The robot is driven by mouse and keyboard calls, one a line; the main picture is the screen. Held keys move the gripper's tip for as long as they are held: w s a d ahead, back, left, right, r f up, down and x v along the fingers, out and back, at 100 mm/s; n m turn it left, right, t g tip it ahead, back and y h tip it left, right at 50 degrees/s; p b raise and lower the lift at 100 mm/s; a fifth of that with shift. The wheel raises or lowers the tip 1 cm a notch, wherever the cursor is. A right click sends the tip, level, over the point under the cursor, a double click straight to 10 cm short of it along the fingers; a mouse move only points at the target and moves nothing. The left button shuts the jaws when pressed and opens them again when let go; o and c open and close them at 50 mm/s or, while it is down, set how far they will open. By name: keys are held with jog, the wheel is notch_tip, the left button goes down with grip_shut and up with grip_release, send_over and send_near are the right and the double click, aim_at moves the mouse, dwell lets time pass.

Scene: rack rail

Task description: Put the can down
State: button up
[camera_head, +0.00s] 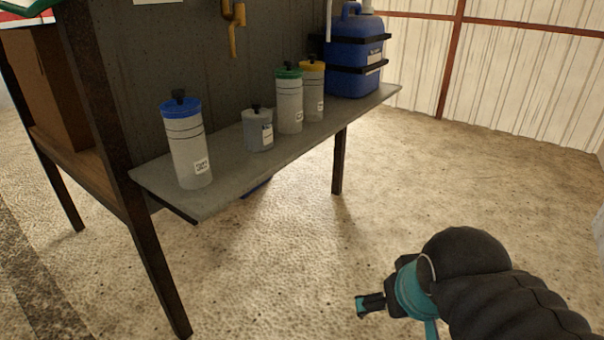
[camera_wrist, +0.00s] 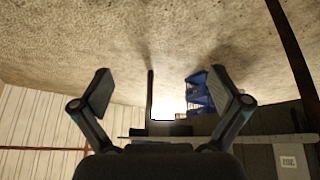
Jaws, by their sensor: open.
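My gripper (camera_head: 364,304) is open and empty at the lower right of the head view, out over the floor and apart from the shelf. In the wrist view its two fingers stand wide apart with nothing between them (camera_wrist: 166,92). On the grey shelf (camera_head: 232,185) stand a tall blue-lidded canister (camera_head: 186,145), a short grey pot (camera_head: 258,131), a green-lidded canister (camera_head: 289,102) and a yellow-lidded canister (camera_head: 312,92), all upright. A blue jerry can (camera_head: 352,60) stands at the shelf's far end, with dark straps across it. I cannot tell which one is the task's can.
A dark panel (camera_head: 200,50) with a brass hook (camera_head: 233,28) rises behind the shelf. Dark legs (camera_head: 339,160) stand below it. Blue bins (camera_wrist: 200,92) show in the wrist view. The floor (camera_head: 460,175) right of the shelf is clear.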

aim_at(253, 130)
jog(key=w+a+r+n+t+h+p, duration=0.1)
jog(key=w+r+n+h, duration=0.3)
jog(key=w+n, duration=0.5)
jog(key=w+r+n+t+h+p, duration=0.1)
jog(key=w+r+n+t+h, duration=0.2)
jog(key=w+n, duration=0.7)
jog(key=w+a+r+n+t+y, duration=0.1)
jog(key=w+a+n, duration=0.3)
jog(key=a, duration=0.4)
jog(key=w+a+r+n+t, duration=0.2)
jog(key=w+a+n+t, duration=0.2)
jog(key=a, duration=0.4)
jog(key=w+a+r+n+t+y, duration=0.1)
jog(key=w+a+r+n+t, duration=0.1)
jog(key=w+a+n, duration=0.3)
jog(key=shift+w+a+n+t+y+p, duration=0.15)
jog(key=shift+w+a+t+p, duration=0.05)
jog(key=shift+w+a, duration=0.6)
jog(key=shift+w+a+n+t+y+p, duration=0.2)
jog(key=shift+w+a, duration=0.35)
jog(key=shift+a, duration=0.4)
jog(key=shift+x, duration=3.75)
jog(key=c, duration=1.6)
jog(key=shift+o, duration=0.2)
